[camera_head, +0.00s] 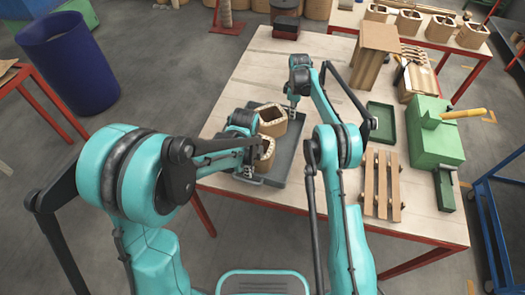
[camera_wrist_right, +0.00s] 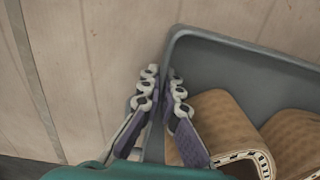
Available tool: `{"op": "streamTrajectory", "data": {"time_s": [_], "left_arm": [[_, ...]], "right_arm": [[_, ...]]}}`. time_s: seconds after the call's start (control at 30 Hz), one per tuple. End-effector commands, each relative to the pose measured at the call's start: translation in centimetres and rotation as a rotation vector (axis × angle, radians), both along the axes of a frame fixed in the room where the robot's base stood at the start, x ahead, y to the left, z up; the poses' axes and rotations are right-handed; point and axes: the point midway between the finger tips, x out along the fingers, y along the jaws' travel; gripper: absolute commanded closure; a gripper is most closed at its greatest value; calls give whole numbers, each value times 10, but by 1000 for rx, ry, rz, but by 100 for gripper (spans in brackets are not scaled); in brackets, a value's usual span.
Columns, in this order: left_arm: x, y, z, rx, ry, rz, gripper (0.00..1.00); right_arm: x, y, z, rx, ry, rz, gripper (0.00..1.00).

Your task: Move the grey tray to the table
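The grey tray (camera_head: 289,150) lies on the wooden table, near its left edge. It holds two tan hollow coils: the far one (camera_head: 272,122) and the near one (camera_head: 265,158), partly hidden by my left arm. The tray also shows in the right wrist view (camera_wrist_right: 235,55). My right gripper (camera_head: 293,109) is at the tray's far right corner. In the right wrist view its fingers (camera_wrist_right: 162,92) straddle the tray wall, one outside and one inside, closed in on it. My left gripper (camera_head: 250,176) is at the tray's near end; its finger gap is not clear.
On the same table (camera_head: 333,52), right of the tray, are a wooden slatted rack (camera_head: 381,187), a green tray (camera_head: 381,122), a green block machine (camera_head: 435,140) and a brown box (camera_head: 375,52). A second table with more coils (camera_head: 440,28) stands behind. A blue bin (camera_head: 68,62) stands left.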

Motion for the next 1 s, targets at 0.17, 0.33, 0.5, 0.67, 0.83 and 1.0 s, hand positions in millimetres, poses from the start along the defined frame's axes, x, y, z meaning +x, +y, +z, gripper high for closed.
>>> {"op": "streamTrajectory", "data": {"time_s": [0.17, 0.33, 0.5, 0.67, 0.83, 1.0], "left_arm": [[0, 0, 1, 0, 0, 0, 100], [0, 0, 0, 0, 0, 0, 100], [0, 0, -4, 0, 0, 0, 100], [0, 0, -10, 0, 0, 0, 100], [0, 0, -19, 0, 0, 0, 100], [0, 0, -29, 0, 0, 0, 100]], "right_arm": [[0, 0, 1, 0, 0, 0, 100], [0, 0, 0, 1, 0, 0, 100], [0, 0, -4, 1, 0, 0, 100], [0, 0, -10, 1, 0, 0, 100], [0, 0, -19, 1, 0, 0, 100], [0, 0, -28, 1, 0, 0, 100]]}}
